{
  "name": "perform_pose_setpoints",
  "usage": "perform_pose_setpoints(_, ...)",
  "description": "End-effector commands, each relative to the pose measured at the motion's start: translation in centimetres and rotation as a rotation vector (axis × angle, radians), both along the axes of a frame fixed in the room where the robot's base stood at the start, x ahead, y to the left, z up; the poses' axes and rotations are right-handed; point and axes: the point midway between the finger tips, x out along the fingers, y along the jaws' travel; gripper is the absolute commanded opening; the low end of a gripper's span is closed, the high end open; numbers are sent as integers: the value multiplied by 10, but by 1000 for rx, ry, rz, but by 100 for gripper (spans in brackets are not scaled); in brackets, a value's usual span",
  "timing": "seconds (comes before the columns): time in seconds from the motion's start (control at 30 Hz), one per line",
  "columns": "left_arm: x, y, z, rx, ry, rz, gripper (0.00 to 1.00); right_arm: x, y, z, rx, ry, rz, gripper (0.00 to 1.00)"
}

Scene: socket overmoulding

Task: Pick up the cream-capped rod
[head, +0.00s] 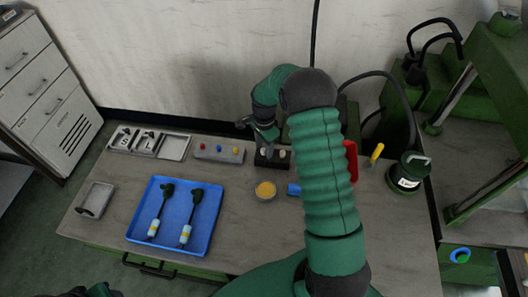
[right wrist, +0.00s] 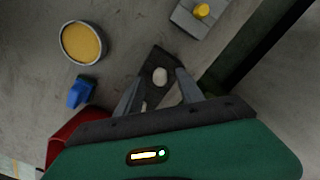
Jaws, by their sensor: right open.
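The cream-capped rod shows as a pale round cap (head: 283,153) on a small black block (head: 272,162) near the back of the bench. In the right wrist view the cap (right wrist: 160,76) lies between the finger lines of my right gripper (right wrist: 159,78). The fingers are open and apart from the cap at both sides; how far above it they are, I cannot tell. In the head view my right gripper (head: 267,146) is at the block, partly hidden by its own wrist. A dark part of my left arm shows at the lower left edge; its jaws cannot be made out.
A yellow-filled round dish (head: 265,190) and a blue piece (head: 293,189) are in front of the block. A grey block with coloured buttons (head: 219,151) stands left of it. A blue tray (head: 140,228) holds two cabled connectors. A red object (head: 351,160) is right of my arm.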

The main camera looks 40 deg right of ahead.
Motion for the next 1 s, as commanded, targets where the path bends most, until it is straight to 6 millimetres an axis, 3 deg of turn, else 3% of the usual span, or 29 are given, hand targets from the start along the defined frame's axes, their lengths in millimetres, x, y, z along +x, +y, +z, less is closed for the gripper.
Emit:
perform_pose_setpoints(0.2, 0, 0, 0, 0, 0, 0, 44, 0, 0, -2, 0, -2, 0, 45)
perform_pose_setpoints(0.57, 0, 0, 0, 0, 0, 0, 44, 0, -1, -2, 0, -1, 0, 0)
perform_pose_setpoints(1.0, 0, 0, -1, 0, 0, 0, 44, 1, -1, 4, -1, -2, 0, 0)
